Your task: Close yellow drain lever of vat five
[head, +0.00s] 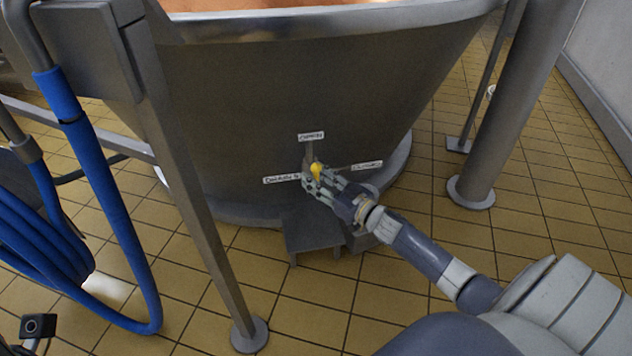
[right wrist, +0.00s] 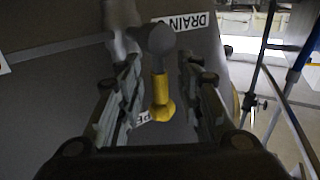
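The yellow drain lever (head: 316,170) is on the lower front wall of the large metal vat (head: 260,100). My right gripper (head: 314,178) is at the lever, its arm reaching in from the lower right. In the right wrist view the yellow lever (right wrist: 160,92) stands between the two fingers of my open right gripper (right wrist: 158,85), with a gap on each side. The lever's grey pivot (right wrist: 160,40) shows at its upper end. I cannot tell the vat's number from the labels. My left gripper is not in view.
White labels (head: 311,136) surround the lever; one in the right wrist view (right wrist: 180,20) reads DRAIN, upside down. A metal leg (head: 190,190) and coiled blue hose (head: 40,230) stand at left, a thick post (head: 510,100) at right. A small metal step (head: 313,236) sits below the lever.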

